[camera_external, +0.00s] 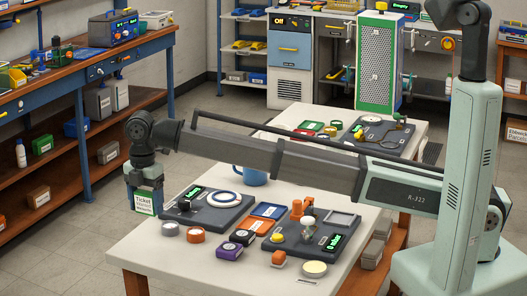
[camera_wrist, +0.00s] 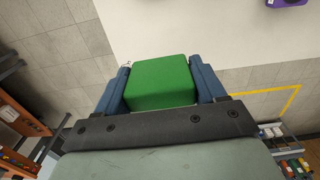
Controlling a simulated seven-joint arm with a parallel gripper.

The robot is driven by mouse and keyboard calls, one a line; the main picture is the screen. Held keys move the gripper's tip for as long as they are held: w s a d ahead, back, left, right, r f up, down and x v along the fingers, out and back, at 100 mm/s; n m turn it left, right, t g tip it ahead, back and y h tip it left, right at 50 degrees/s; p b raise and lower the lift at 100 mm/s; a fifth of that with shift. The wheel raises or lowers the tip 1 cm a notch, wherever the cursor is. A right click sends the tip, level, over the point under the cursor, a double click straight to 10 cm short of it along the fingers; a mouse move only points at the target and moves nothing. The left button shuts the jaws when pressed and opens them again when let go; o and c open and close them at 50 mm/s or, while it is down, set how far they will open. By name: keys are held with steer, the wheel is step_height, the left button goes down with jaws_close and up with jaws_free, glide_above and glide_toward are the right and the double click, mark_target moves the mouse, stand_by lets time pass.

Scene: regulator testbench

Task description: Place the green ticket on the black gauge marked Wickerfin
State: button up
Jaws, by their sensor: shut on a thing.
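My gripper (camera_external: 145,190) is at the left side of the white table, shut on the green ticket (camera_external: 146,203), a block with a white printed label. In the wrist view the ticket's green top (camera_wrist: 160,82) sits between my two blue fingers (camera_wrist: 160,66). A small black gauge (camera_external: 243,237) with a pale face stands on the table, to the right of and lower in the picture than my gripper. It is beside a purple gauge (camera_external: 229,251). The gauge lettering is too small to read, so I cannot confirm the name Wickerfin.
Two dark panels with green displays, left (camera_external: 222,217) and right (camera_external: 290,240), flank the gauges. Orange and grey round parts (camera_external: 196,234) and a cream disc (camera_external: 314,268) lie nearby. A blue mug (camera_external: 253,177) stands behind. The table edge shows bare white (camera_external: 150,250).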

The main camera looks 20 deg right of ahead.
steer(key=w+d+r+m, duration=0.1)
steer(key=w+d, duration=0.4)
steer(key=w, duration=0.3)
steer(key=w+d+m, duration=0.1)
steer(key=w+d, duration=0.4)
steer(key=w, duration=0.3)
steer(key=w+d+r+m, duration=0.1)
steer(key=w+d+m, duration=0.1)
steer(key=w+d, duration=0.5)
steer(key=w+d+r+m, duration=0.1)
steer(key=w+d, duration=0.2)
steer(key=d, duration=0.7)
steer(key=w+d+r+m, duration=0.1)
steer(key=w+d+m, duration=0.1)
steer(key=w+d, duration=0.5)
steer(key=s+d+m, duration=0.2)
steer(key=s+d, duration=0.1)
steer(key=d, duration=1.4)
steer(key=s+d+f, duration=0.2)
steer(key=s+d, duration=0.2)
steer(key=s, duration=0.3)
steer(key=shift+w+a+f, duration=0.1)
steer(key=shift+a+f, duration=0.05)
steer(key=shift+f, duration=4.45)
steer(key=shift+f, duration=0.15)
steer(key=o, duration=1)
